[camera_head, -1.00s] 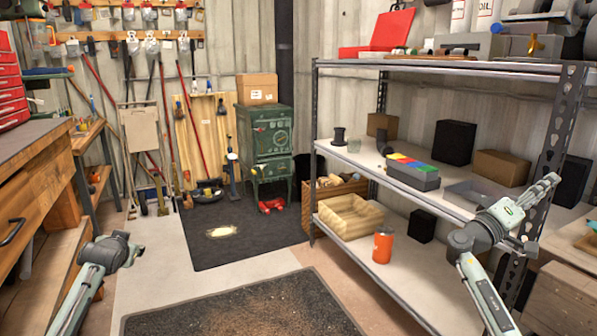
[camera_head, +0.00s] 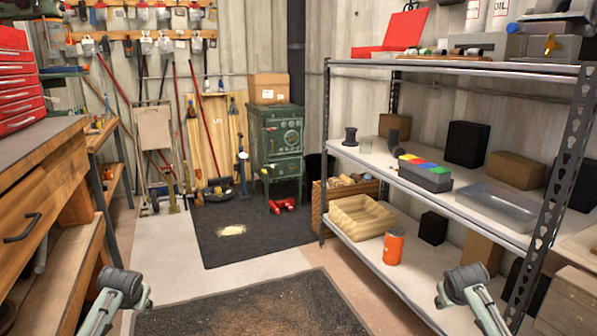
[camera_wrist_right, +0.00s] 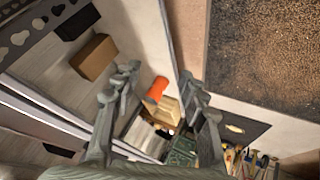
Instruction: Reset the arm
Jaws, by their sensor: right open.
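My right gripper (camera_wrist_right: 158,84) shows in the right wrist view with its two fingers spread apart and nothing between them. Beyond the fingers, an orange canister (camera_wrist_right: 156,89) and a pale wooden crate (camera_wrist_right: 168,112) are seen at a distance, not touched. In the head view only part of my right arm (camera_head: 467,284) shows at the lower right, in front of the shelf; its gripper is not seen there. Part of my left arm (camera_head: 121,286) shows at the lower left, and its gripper is not in view.
A metal shelf rack (camera_head: 450,66) fills the right side, close to my right arm. A wooden workbench (camera_head: 42,142) stands on the left. A dark mat (camera_head: 250,305) lies on clear floor between them. A green stove (camera_head: 275,140) stands at the back.

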